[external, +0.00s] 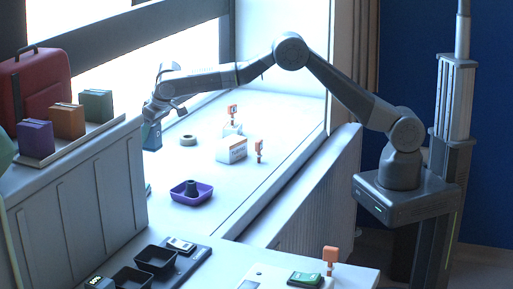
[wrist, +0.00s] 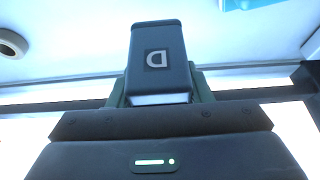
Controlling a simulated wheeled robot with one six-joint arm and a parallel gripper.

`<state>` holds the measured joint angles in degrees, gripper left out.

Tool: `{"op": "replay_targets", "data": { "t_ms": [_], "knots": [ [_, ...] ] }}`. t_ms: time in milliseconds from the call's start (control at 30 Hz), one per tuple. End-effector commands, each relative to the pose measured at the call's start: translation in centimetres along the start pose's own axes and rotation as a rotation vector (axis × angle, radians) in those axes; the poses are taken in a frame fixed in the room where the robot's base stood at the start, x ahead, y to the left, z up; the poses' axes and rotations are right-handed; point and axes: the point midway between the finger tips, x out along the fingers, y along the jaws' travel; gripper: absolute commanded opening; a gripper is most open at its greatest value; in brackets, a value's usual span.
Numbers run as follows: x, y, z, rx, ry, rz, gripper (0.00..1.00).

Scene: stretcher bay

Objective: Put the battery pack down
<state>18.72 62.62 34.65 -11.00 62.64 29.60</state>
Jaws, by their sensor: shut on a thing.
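My gripper (external: 160,110) is at the end of the outstretched arm, above the left side of the white window ledge. It is shut on a dark blue-teal battery pack (external: 152,136), which hangs below it. In the wrist view the battery pack (wrist: 158,45) shows a pale letter D and sits between the green fingers of my gripper (wrist: 160,88). I cannot tell from these views whether the pack's lower end touches anything.
The ledge holds a tape roll (external: 188,140), a white box (external: 231,149), orange-topped items and a purple tray (external: 191,193). Purple (external: 35,138), orange (external: 67,121) and green (external: 96,104) packs stand on the left cabinet beside a red case (external: 35,85). Black bins (external: 155,259) are in front.

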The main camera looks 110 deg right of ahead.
Motion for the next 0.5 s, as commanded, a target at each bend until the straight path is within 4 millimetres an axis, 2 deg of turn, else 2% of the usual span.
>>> {"op": "replay_targets", "data": {
  "t_ms": [200,500],
  "knots": [
    [3.6,0.0,1.6,0.0,-0.004,0.002,0.08],
    [6.2,0.0,2.6,-0.001,-0.003,0.001,0.08]
  ]
}}
